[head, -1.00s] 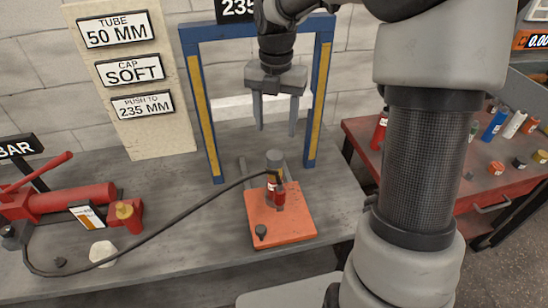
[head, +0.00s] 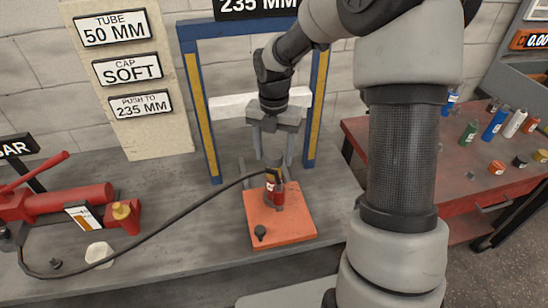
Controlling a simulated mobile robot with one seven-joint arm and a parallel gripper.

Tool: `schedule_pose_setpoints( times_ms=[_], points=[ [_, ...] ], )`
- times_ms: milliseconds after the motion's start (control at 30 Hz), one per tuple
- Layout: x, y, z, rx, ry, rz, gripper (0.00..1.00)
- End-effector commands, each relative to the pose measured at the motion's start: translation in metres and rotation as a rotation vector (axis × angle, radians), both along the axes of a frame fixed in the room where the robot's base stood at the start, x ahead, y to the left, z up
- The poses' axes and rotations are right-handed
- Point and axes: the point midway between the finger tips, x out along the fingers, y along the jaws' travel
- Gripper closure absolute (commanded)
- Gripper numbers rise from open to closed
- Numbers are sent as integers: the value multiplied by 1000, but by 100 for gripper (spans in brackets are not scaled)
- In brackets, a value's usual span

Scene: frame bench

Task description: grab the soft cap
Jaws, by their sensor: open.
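The board sign (head: 128,69) reads "CAP SOFT", but no loose piece carries a readable soft label, so I cannot tell which is the soft cap. Small caps in orange (head: 496,168) and black (head: 520,162) lie on the red side table at right. My gripper (head: 273,162) is open and points down under the blue frame. The cylinder stands upright on an orange base plate (head: 290,228).
The blue and yellow frame (head: 195,110) stands around my gripper. A black hose (head: 185,222) runs from the cylinder to the red pump (head: 70,203). A white piece (head: 99,254) lies on the grey bench. Several coloured cylinders, one blue (head: 494,125), stand on the red table (head: 445,200).

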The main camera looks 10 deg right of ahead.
Motion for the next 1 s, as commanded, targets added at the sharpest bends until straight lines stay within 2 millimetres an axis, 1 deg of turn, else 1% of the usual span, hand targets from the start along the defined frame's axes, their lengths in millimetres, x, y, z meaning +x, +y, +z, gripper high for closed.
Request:
schedule_pose_setpoints(
  times_ms=[67, 100, 333, 567, 667, 767, 900, 1000],
  points=[
    [0, 0, 0, 0, 0, 0, 45],
    [0, 0, 0, 0, 0, 0, 48],
    [0, 0, 0, 0, 0, 0, 87],
    [0, 0, 2, 0, -1, 0, 88],
    [1, 0, 10, 0, -2, -1, 88],
    [1, 0, 27, 0, -4, 0, 88],
    [1, -1, 57, -1, -5, -1, 88],
    [1, 0, 76, 0, -4, -2, 88]
  ],
)
